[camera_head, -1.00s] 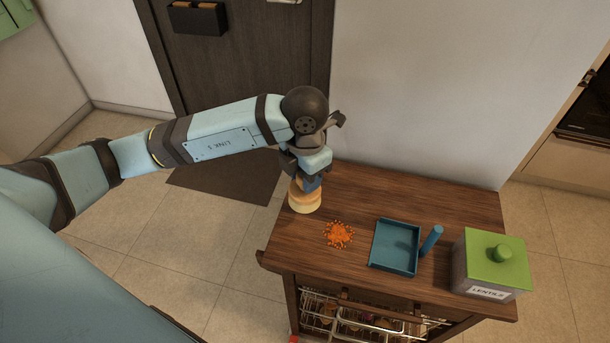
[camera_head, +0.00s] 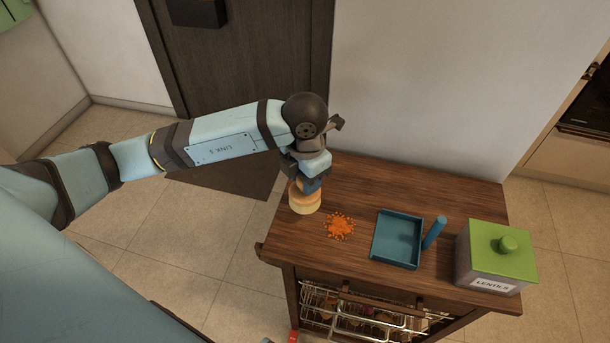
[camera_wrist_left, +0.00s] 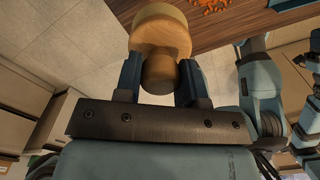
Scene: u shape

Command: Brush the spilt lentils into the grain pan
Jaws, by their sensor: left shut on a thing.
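The spilt lentils (camera_head: 340,227) lie in a loose orange patch on the wooden cabinet top, left of the pan. The grain pan (camera_head: 397,240) is a blue square tray with a blue handle (camera_head: 434,232) rising at its right. My left gripper (camera_head: 308,184) is shut on the round wooden brush (camera_head: 305,203), left of the lentils near the top's left edge. In the left wrist view the brush (camera_wrist_left: 160,38) sits between both fingers, with the lentils (camera_wrist_left: 212,4) at the top edge. I cannot tell whether the brush touches the wood. My right gripper is not in view.
A grey box labelled lentils with a green lid (camera_head: 497,255) stands at the right end of the cabinet top (camera_head: 365,190). Wire baskets (camera_head: 365,315) show below its front. The back of the top is clear.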

